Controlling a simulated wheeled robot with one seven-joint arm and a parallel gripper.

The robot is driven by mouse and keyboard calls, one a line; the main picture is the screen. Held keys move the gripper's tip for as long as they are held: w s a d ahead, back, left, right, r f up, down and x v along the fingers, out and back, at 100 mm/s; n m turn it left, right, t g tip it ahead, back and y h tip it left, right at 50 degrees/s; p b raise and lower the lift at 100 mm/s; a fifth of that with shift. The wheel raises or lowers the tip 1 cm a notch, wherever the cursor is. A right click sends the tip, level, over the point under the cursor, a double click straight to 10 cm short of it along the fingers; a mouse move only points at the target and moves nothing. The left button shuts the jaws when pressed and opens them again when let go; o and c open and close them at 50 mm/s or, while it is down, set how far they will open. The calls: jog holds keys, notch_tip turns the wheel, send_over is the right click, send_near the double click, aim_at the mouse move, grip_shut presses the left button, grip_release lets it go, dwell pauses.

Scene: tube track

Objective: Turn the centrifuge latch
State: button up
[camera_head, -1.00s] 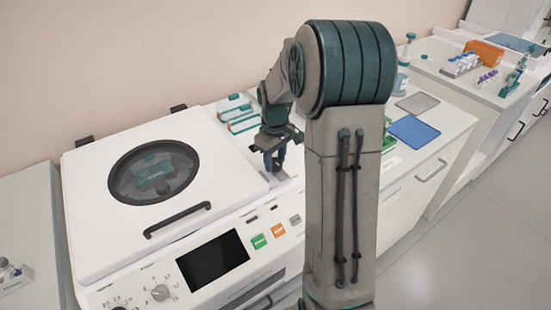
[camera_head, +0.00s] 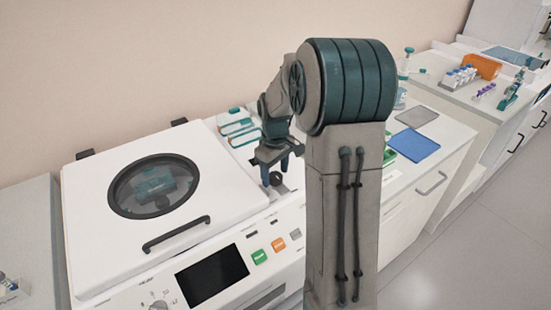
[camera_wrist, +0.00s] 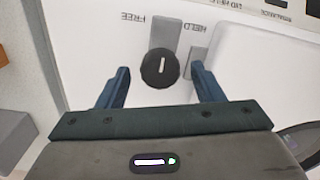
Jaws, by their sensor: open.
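The centrifuge (camera_head: 90,225) is a white machine with a closed lid, a round window and a black bar handle (camera_head: 176,234). Its latch is a round black knob with a white line (camera_wrist: 161,67), between the labels FREE and HELD, which appear upside down in the wrist view. The knob also shows in the head view (camera_head: 276,179), below my gripper. My gripper (camera_wrist: 160,78) is open, with one blue finger on each side of the knob and visible gaps to it. I cannot tell how far the fingertips are above the panel.
The front panel has a dark screen (camera_head: 212,277), a green button (camera_head: 259,256) and an orange button (camera_head: 278,245). White and teal boxes (camera_head: 236,125) stand behind the gripper. A blue mat (camera_head: 413,146) and a grey mat (camera_head: 416,117) lie on the counter to the right.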

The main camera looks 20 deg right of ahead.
aim_at(275, 175)
notch_tip(275, 175, up, 13)
jog(key=shift+r+b, duration=0.2)
jog(key=shift+b, duration=0.15)
dwell(0.4)
jog(key=s+a+f+m+t, duration=0.1)
jog(key=s+a, duration=0.4)
jog(key=s, duration=0.6)
jog(key=s+a+f+m+t, duration=0.2)
jog(key=s+a+f+m, duration=0.1)
jog(key=s, duration=0.8)
jog(key=shift+s+a+f+m, duration=0.2)
jog(key=shift+a+m, duration=0.3)
jog(key=shift+a, duration=0.6)
